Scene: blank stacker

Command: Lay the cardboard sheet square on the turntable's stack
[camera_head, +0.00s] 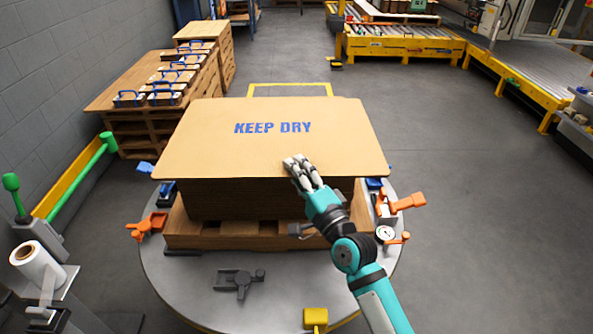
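The cardboard sheet (240,155), tan with blue "KEEP DRY" print, lies flat over the stack (260,200) on the round grey turntable (190,290). The sheet reaches past the stack's left and right sides and hides its top, so I cannot tell whether they touch. My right gripper (298,165) is at the sheet's front edge, right of the middle, with its fingertips over the top face. I cannot tell whether its fingers are shut on the sheet. My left gripper is out of view.
The stack sits on a wooden pallet (220,242). Orange clamps (150,226) (402,203), a dial gauge (385,233) and a grey clamp (238,281) surround it. A white roll (38,262) stands at left. The floor (480,210) at right is clear.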

